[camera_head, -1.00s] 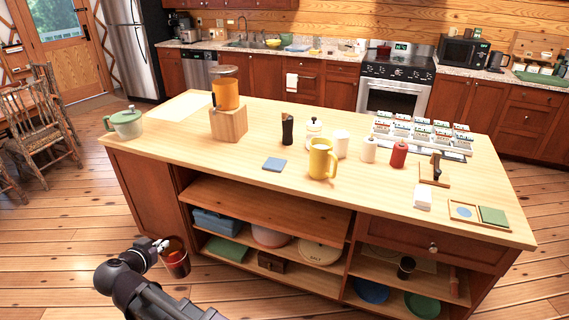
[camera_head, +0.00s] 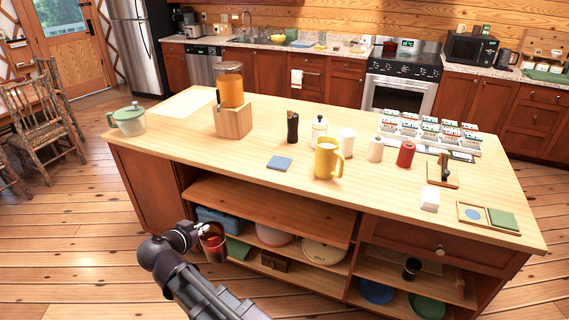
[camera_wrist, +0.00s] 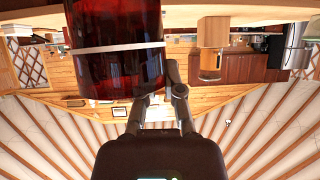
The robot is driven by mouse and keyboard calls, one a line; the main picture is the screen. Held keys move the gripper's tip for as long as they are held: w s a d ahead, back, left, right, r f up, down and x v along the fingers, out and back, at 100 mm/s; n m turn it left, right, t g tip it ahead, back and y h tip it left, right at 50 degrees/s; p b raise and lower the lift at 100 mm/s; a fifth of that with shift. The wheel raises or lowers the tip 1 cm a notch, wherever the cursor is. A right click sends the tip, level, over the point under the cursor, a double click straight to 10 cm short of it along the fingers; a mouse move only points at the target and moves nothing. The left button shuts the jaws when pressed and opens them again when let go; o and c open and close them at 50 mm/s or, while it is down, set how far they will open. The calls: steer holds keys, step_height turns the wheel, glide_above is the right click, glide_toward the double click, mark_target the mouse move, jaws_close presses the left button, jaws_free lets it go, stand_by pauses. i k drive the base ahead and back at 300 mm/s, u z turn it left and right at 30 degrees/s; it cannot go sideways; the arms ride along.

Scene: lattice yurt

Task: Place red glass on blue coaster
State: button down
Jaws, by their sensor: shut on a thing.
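The red glass (camera_head: 213,243) is in my gripper (camera_head: 197,232), in front of the island's open shelves and below the level of its top. In the wrist view, the glass (camera_wrist: 116,45) looks dark red and see-through with a pale band, and my gripper (camera_wrist: 160,92) is shut on it. The picture there is upside down, and the glass hides part of the fingertips. The blue coaster (camera_head: 279,163) is a flat square lying bare on the island top, beyond the glass and to its right.
A yellow mug (camera_head: 327,160) stands right of the coaster, and a dark grinder (camera_head: 292,127) stands behind it. A wooden stand (camera_head: 233,120) with an amber dispenser is at left. A wooden tray (camera_head: 489,226) holds a round blue piece and a green square. The top in front of the coaster is clear.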

mark_target(280, 161)
steer(key=u, duration=0.05)
steer(key=i, duration=1)
steer(key=z, duration=0.05)
